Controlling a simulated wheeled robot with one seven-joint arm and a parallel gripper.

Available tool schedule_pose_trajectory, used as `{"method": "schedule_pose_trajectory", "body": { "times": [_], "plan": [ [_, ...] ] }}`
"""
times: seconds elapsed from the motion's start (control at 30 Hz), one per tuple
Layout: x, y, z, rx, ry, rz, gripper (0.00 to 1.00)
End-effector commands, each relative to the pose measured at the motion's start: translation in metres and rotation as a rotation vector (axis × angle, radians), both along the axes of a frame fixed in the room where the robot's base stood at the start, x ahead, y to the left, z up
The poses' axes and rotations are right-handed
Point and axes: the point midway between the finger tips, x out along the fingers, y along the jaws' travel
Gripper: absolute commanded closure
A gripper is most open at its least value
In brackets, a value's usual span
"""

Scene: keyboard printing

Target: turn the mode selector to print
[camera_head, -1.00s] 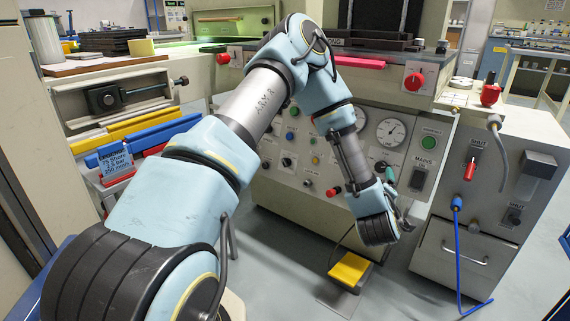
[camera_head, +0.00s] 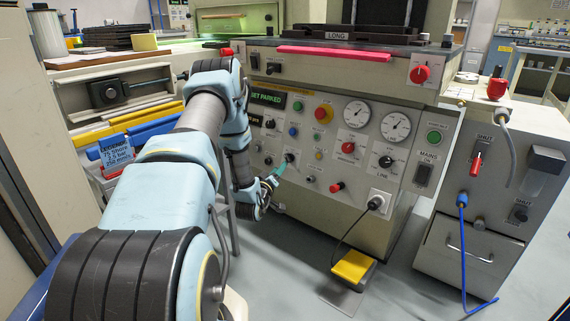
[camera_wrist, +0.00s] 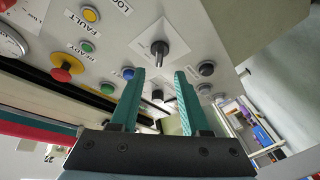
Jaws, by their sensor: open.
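The control panel (camera_head: 325,150) of the machine carries several knobs and buttons. In the wrist view a black rotary knob (camera_wrist: 160,48) sits on a white diamond-shaped plate, just beyond the fingertips and roughly between their lines. It looks like the mode selector, but its label is not readable. In the head view a black knob (camera_head: 290,158) shows close to my gripper (camera_head: 273,178). In the wrist view my gripper (camera_wrist: 160,74) has its two teal fingers apart, with nothing held. The fingers appear short of the knob, not touching it.
A red-on-yellow button (camera_wrist: 64,72) and small coloured buttons lie around the knob. Two gauges (camera_head: 396,127) and a red knob (camera_head: 348,147) are to the right. A plugged cable (camera_head: 376,203) hangs above a yellow pedal (camera_head: 352,266). A grey cabinet (camera_head: 480,210) stands at right.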

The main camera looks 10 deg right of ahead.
Motion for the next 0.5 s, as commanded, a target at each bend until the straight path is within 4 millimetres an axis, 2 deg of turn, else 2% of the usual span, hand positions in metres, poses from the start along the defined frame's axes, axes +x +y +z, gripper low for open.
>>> {"method": "schedule_pose_trajectory", "body": {
  "times": [0.1,0.23,0.5],
  "plan": [
    [0.022,-0.011,-0.001,-0.002,-0.004,-0.002,0.54],
    [0.041,-0.021,-0.001,-0.002,-0.002,0.000,0.54],
    [0.060,-0.030,0.000,-0.002,0.001,0.000,0.54]
  ]
}}
